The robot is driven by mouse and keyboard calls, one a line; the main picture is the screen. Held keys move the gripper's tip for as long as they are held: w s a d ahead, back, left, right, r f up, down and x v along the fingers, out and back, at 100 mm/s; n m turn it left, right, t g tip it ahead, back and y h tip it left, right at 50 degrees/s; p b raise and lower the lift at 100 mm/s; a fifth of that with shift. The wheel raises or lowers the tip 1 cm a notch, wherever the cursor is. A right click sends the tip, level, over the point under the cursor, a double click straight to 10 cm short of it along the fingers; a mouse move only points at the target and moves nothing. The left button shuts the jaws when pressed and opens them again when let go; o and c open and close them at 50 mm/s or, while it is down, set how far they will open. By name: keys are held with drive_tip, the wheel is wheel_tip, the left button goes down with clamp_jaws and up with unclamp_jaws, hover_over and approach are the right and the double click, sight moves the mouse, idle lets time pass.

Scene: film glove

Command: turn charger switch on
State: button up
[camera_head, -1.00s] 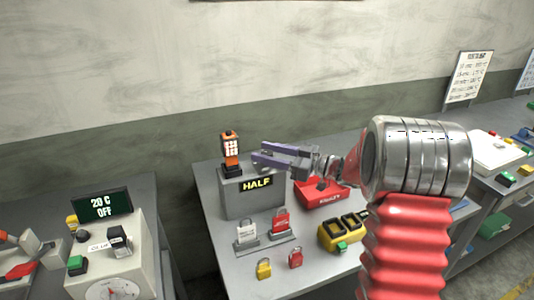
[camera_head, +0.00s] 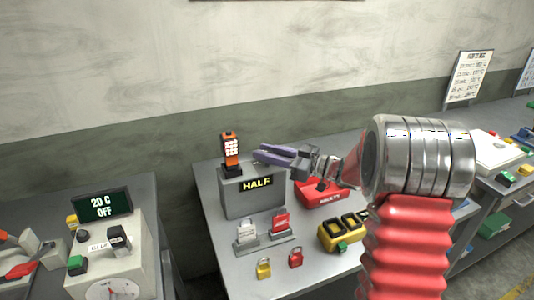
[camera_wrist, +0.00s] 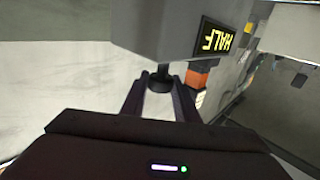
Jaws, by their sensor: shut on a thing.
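The charger (camera_head: 242,199) is a grey box with a yellow "HALF" display (camera_head: 257,184), standing at the left of the middle table. An orange handheld unit (camera_head: 230,148) stands upright on its top. In the wrist view the charger (camera_wrist: 165,28) appears upside down, its display (camera_wrist: 216,40) at the right. A dark, round-ended switch (camera_wrist: 161,82) sticks out from the charger's top. My gripper (camera_head: 260,152) reaches in from the right over the charger's top. In the wrist view my gripper (camera_wrist: 160,84) is shut on the switch, one finger on each side. The fingers hide the switch in the head view.
A red box (camera_head: 318,194) lies right of the charger, below my gripper. A white unit (camera_head: 113,268) with a "20 C OFF" display (camera_head: 103,205) stands on the left table. The wall is behind.

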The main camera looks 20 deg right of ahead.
drive_tip(key=shift+m+t+h, duration=0.3)
drive_tip(key=shift+t, duration=0.1)
drive_tip(key=shift+m+t+h, duration=1.8)
drive_tip(key=shift+m+h, duration=0.2)
drive_tip(key=shift+h, duration=0.6)
drive_tip(key=shift+m+t+h, duration=0.8)
drive_tip(key=shift+m+h, duration=0.9)
drive_tip(key=shift+h, duration=0.8)
drive_tip(key=shift+m+h, duration=0.4)
drive_tip(key=shift+h, duration=0.2)
drive_tip(key=o, duration=1.1)
drive_tip(key=shift+c, duration=0.2)
drive_tip(key=shift+s, duration=0.1)
